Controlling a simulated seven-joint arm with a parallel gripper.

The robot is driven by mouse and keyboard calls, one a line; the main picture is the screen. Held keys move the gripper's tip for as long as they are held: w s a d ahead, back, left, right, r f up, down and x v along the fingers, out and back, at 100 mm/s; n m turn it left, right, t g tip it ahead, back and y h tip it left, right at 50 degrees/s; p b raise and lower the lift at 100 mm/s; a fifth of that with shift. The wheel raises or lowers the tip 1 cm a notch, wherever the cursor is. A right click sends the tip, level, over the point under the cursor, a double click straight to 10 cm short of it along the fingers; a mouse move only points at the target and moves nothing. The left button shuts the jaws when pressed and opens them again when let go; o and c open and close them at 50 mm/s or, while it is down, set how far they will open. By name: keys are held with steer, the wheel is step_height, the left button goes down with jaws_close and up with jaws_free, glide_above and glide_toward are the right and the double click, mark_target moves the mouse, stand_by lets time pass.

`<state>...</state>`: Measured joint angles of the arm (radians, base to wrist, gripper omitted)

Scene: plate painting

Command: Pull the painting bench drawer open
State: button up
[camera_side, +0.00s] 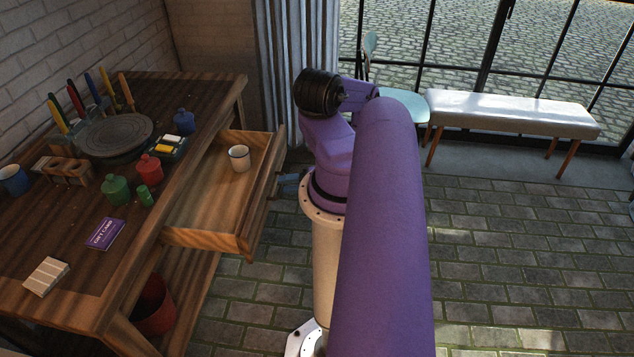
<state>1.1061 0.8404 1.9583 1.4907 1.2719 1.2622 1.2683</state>
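The painting bench (60,225) is a brown wooden table on the left. Its drawer (205,205) stands pulled well out to the right, showing its bare wooden inside. A small white cup with a dark rim (239,158) stands upright in the drawer. The drawer front (264,196) faces my arm, and its outer face and handle are mostly hidden.
On the bench are a round grey turntable (115,134), several brushes, green, red and blue paint jars, a purple card (105,234) and a pale block (46,276). A red bucket (153,306) stands below. A white bench (513,114) is by the window; the right floor is clear.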

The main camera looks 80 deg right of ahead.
steer(key=v, duration=1.6)
steer(key=shift+s, duration=0.2)
